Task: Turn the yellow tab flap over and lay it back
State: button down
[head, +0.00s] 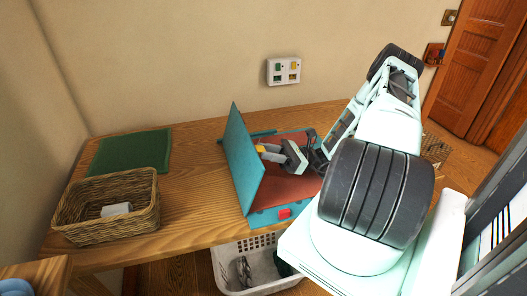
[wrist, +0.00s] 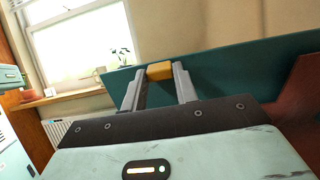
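The teal flap (head: 242,160) stands raised, steeply tilted, over the left side of a teal board (head: 268,215) with a brownish-red inner surface (head: 290,188). The yellow tab (head: 261,149) is at the flap's upper edge, partly hidden by the flap in the head view. My gripper (head: 272,152) reaches in from the right over the board. In the wrist view the yellow tab (wrist: 160,71) sits between my two fingertips, which appear to touch both its sides. The flap (wrist: 225,70) extends behind the fingers there. A red tab (head: 285,213) is at the board's front edge.
A wicker basket (head: 108,222) holding a pale object and a dark green mat (head: 130,151) are on the left of the wooden table (head: 190,200). A white crate (head: 228,274) stands below the front edge. A switch panel (head: 284,71) is on the back wall.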

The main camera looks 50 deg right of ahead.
jog(key=shift+s+d+f, duration=0.3)
jog(key=shift+d+f, duration=0.25)
jog(key=shift+f, duration=0.2)
jog(key=c, duration=1.1)
grip_release()
jog(key=shift+w, duration=0.1)
jog(key=shift+r, duration=0.2)
notch_tip(320, 180, up, 10)
jog(key=shift+f+b, duration=0.15)
jog(key=shift+b, duration=0.4)
